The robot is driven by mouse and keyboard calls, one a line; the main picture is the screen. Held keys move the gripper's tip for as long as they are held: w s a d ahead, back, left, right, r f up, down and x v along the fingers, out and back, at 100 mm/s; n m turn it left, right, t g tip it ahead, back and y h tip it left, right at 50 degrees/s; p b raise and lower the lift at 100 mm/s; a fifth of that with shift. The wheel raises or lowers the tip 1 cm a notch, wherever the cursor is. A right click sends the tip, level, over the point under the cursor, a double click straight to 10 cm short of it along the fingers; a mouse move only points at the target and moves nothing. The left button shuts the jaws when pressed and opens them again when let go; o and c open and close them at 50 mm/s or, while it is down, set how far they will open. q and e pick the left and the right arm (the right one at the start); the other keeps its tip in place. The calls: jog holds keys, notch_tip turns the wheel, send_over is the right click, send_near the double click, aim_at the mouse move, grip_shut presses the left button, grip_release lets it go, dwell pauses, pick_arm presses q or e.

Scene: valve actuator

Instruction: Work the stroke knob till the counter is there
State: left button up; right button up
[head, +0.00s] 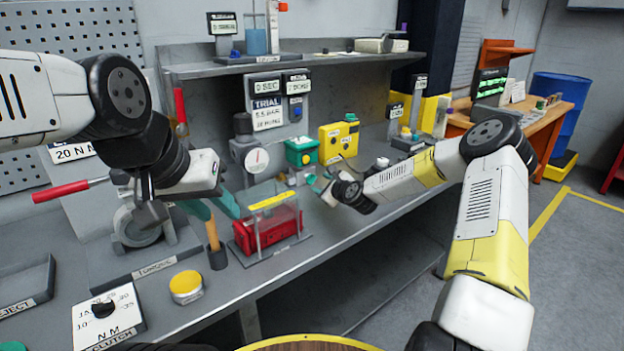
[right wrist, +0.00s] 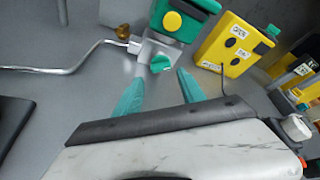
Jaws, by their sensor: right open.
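The valve actuator is a green box with a yellow cap (head: 303,151) on the bench; it also shows in the right wrist view (right wrist: 186,20). A small green knob (right wrist: 161,62) sits on the grey fitting below it; I take this as the stroke knob. My right gripper (right wrist: 158,88) is open, its teal fingers pointing at the knob, which shows just beyond and between the tips, apparently untouched. In the head view the right gripper (head: 315,182) partly hides this spot. A counter display (head: 296,88) stands behind; its digits are hard to read. My left gripper (head: 213,208) is open and empty over the bench.
A yellow button box (head: 338,140) stands right of the actuator. A clear guard over a red box (head: 268,228) lies between my grippers. A bent metal pipe (right wrist: 60,68) runs left from the fitting. A yellow-topped round pad (head: 186,286) sits at the bench front.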

aim_at(313, 180)
jog(key=x, duration=0.7)
jog(key=shift+w+f, duration=0.1)
jog(key=shift+w, duration=0.3)
jog(key=shift+c, duration=0.5)
grip_shut()
jog(key=shift+a+n, duration=0.15)
jog(key=shift+n, duration=0.25)
jog(key=shift+t+h, duration=0.3)
jog(key=shift+t, duration=0.1)
jog(key=shift+o, duration=0.5)
grip_release()
